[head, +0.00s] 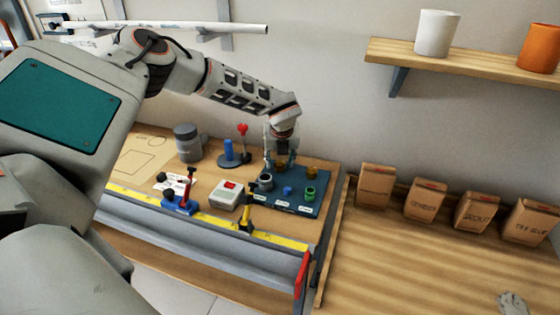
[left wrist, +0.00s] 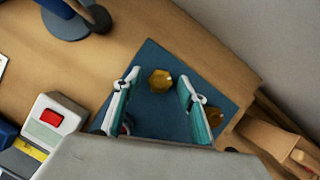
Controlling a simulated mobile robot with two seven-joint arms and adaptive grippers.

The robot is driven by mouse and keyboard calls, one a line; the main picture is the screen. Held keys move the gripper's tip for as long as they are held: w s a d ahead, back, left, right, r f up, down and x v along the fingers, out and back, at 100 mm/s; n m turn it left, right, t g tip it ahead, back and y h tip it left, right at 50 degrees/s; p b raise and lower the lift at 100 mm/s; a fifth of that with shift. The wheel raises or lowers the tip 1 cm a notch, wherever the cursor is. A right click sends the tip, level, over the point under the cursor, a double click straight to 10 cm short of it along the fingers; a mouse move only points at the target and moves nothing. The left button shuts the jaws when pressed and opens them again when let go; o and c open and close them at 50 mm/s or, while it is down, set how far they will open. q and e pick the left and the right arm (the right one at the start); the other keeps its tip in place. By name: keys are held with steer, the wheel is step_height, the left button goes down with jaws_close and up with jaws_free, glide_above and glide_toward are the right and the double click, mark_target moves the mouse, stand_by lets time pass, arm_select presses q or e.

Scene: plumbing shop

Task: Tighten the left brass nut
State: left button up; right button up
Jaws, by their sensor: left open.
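The left brass nut (head: 281,167) sits at the back of a dark blue board (head: 323,190) on the bench. A second brass nut (head: 311,173) sits to its right. My left gripper (head: 280,161) points down over the left nut. In the left wrist view the left nut (left wrist: 160,80) shows between the two spread teal fingers, near their tips, with no visible contact. The other nut (left wrist: 216,118) lies outside the right finger. The gripper is open and empty. Whether the fingertips are at the nut's height cannot be told. My right gripper is out of view.
Grey (head: 265,181), blue (head: 287,190) and green (head: 310,193) fittings stand at the board's front. Paper bags (head: 425,200) line the wall at right.

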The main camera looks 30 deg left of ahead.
arm_select(q)
steer(key=c, duration=1.1)
steer(key=shift+m, duration=0.3)
